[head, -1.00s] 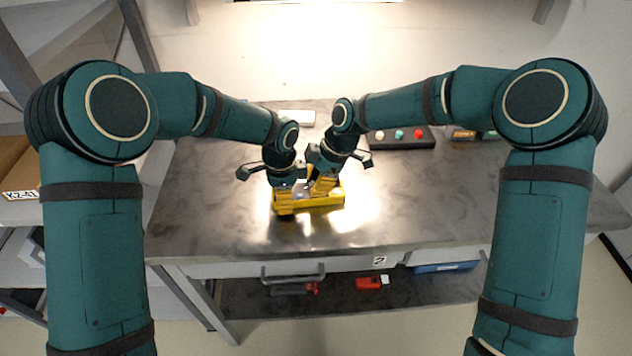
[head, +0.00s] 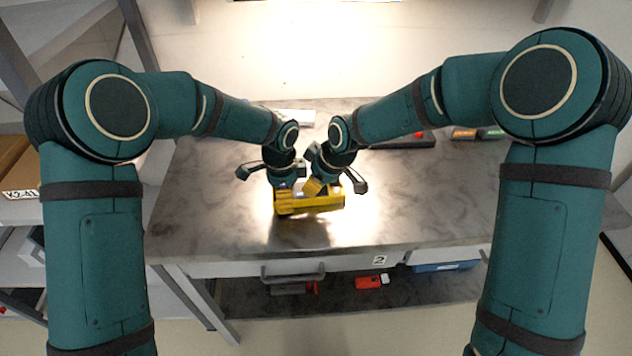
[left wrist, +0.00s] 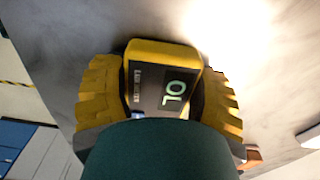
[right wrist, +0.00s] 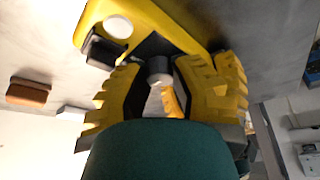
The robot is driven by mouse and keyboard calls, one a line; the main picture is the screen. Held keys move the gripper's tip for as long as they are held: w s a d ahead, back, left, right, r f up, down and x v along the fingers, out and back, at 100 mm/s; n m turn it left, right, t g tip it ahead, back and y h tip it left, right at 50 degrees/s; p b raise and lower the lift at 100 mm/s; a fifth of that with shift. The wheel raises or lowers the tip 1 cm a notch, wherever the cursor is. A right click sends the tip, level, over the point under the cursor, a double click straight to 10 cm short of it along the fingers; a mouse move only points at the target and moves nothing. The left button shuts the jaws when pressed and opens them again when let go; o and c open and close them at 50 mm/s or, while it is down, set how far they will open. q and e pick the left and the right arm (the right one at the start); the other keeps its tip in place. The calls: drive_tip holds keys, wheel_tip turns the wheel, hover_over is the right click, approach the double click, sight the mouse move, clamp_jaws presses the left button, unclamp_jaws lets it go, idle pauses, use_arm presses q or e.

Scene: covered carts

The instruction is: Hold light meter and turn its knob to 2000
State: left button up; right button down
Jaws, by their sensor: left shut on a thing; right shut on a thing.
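The light meter is a yellow body (head: 310,205) with a black face, over the front middle of the table in the head view. In the left wrist view my left gripper (left wrist: 160,88) is shut on its sides, and the lit display (left wrist: 176,93) reads OL in green. My right gripper (right wrist: 165,80) is shut around the grey knob (right wrist: 160,67) in the right wrist view. A white round disc (right wrist: 118,26) shows on the meter's yellow end there. The knob's markings are hidden, so I cannot tell its setting.
The dark table top (head: 215,200) is clear around the meter. A black panel with a red button (head: 421,134) stands at the back right, partly behind my right arm. A drawer front (head: 250,268) and a lower shelf with a red item (head: 368,282) are below.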

idle(0.3)
drive_tip(key=c, duration=0.7)
unclamp_jaws()
drive_tip(key=shift+c, duration=0.2)
drive_tip(key=shift+r, duration=0.1)
drive_tip(key=v, duration=1.2)
